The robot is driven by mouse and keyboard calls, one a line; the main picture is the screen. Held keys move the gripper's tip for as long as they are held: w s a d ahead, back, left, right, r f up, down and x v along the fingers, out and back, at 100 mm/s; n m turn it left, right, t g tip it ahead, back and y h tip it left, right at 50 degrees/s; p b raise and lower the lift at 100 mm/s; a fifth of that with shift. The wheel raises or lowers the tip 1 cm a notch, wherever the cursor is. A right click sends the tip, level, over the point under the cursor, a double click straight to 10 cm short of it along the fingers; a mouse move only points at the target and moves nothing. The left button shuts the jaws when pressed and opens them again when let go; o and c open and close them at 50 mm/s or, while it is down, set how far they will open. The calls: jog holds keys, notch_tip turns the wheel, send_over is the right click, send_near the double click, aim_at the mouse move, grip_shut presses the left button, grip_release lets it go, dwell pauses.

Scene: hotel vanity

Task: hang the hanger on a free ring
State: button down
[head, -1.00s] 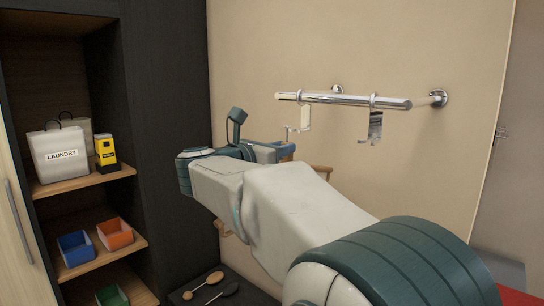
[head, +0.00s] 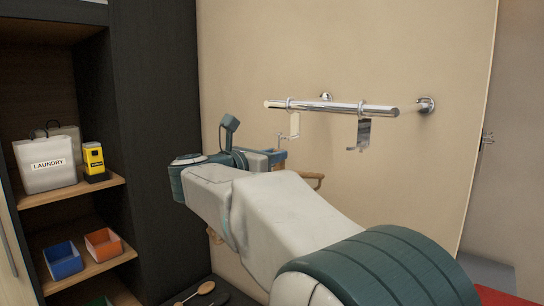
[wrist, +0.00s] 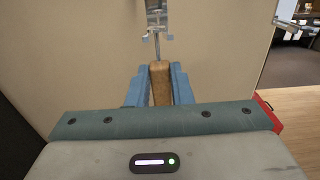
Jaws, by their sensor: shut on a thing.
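My gripper (wrist: 160,78) has its blue fingers shut on the neck of a wooden hanger (wrist: 160,88). A thin metal stem (wrist: 157,46) rises from the wood, its top in line with a shiny ring holder (wrist: 155,14) in the wrist view; I cannot tell whether they touch. In the head view my gripper (head: 272,156) is below and left of the left holder (head: 295,125). The right holder (head: 363,132) hangs empty. The hanger's wooden arm (head: 311,179) shows past my gripper; the rest is mostly hidden by my arm.
A chrome rail (head: 335,107) on the beige wall carries the holders. At left, a dark shelf unit holds a laundry bag (head: 45,165), a yellow box (head: 94,160), a blue bin (head: 63,261) and an orange bin (head: 103,244). The wall right of the rail is clear.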

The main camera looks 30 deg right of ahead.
jog(key=shift+b+x, duration=0.95)
jog(key=shift+x, duration=1.5)
dwell(1.3)
jog(key=shift+f+b, duration=0.55)
jog(key=shift+b, duration=0.65)
dwell(1.2)
jog(key=c, duration=1.2)
grip_release()
jog(key=shift+s+a, duration=0.1)
jog(key=shift+a, duration=0.05)
jog(key=b+v, duration=0.3)
jog(key=v, duration=1)
jog(key=shift+a+r, duration=0.1)
jog(key=shift+a, duration=0.2)
